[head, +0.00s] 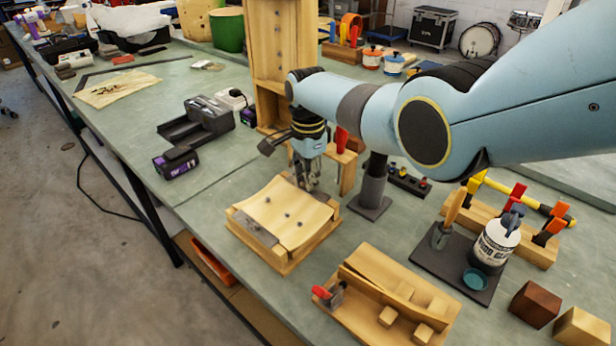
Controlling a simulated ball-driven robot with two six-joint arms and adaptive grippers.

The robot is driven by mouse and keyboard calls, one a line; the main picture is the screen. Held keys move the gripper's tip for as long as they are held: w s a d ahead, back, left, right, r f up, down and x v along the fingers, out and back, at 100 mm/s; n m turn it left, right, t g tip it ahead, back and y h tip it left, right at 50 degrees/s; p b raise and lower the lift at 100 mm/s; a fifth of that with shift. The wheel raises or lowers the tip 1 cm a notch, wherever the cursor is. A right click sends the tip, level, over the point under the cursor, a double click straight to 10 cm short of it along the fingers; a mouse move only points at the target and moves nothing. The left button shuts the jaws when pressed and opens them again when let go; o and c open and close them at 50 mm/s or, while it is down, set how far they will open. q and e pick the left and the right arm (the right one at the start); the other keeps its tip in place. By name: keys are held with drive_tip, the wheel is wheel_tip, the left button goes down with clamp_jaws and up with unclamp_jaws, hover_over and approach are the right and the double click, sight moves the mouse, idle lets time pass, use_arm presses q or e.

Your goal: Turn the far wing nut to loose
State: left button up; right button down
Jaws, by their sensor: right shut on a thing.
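A wooden block with a curved pale board (262,212) on top stands on the bench in the middle. Several small dark spots dot the board, too small to tell as nuts or holes. My right gripper (308,184) comes down from above at the block's far edge. Its fingers are shut at the spot of the far wing nut, which they hide; the nut's turn angle cannot be seen. My left gripper is not in view.
A tall wooden frame (268,60) stands behind the block. A dark post (373,185) stands close right of my gripper. A wooden clamp jig (388,302) lies in front, and a glue bottle (495,243) stands on a dark mat.

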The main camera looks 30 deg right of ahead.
drive_tip(key=n+p, duration=0.1)
drive_tip(key=n, duration=0.5)
drive_tip(key=shift+w, duration=0.1)
drive_tip(key=n, duration=0.6)
drive_tip(key=shift+n+p, duration=0.3)
drive_tip(key=n, duration=1)
drive_tip(key=shift+n, duration=0.3)
drive_tip(key=c, duration=1.3)
unclamp_jaws()
drive_tip(key=shift+c, duration=0.2)
